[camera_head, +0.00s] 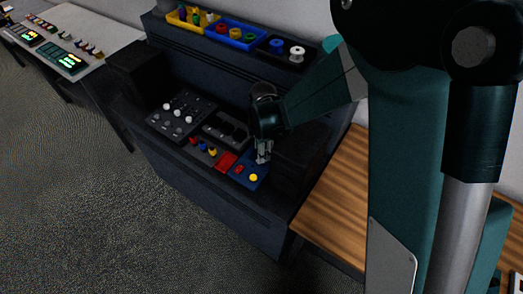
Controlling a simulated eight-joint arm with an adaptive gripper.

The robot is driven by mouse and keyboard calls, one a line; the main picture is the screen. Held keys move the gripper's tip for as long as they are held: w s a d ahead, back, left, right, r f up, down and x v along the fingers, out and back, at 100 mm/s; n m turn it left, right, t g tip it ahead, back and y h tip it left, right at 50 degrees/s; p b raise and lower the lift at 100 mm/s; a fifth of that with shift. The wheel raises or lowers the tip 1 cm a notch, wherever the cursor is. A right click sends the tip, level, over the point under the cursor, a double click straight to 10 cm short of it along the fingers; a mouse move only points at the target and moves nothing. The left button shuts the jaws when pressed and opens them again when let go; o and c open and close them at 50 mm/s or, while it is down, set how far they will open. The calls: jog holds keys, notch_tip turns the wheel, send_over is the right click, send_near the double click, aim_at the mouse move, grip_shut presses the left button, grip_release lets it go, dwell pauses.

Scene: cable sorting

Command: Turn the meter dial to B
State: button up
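My gripper (263,158) points down at the right end of the dark console, over a small blue panel (247,178). The panel carries a red part (239,169) and a yellow round part (253,177). The pale fingertips are close to the panel's upper right edge; whether they touch anything is too small to tell. I cannot make out which part is the meter dial, and no letter such as B is readable. My wrist hides some of the console behind the gripper.
A red block (226,161) lies left of the blue panel. A black panel with white knobs (167,125) is further left. Yellow (178,20), blue (216,38) and black (262,48) trays stand on the rear shelf. A wooden surface (330,215) is at right.

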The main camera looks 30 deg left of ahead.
jog(key=c, duration=0.9)
jog(key=shift+f+m+b, duration=0.1)
jog(key=shift+m+b, duration=0.7)
jog(key=shift+m, duration=0.8)
jog(key=o, duration=0.9)
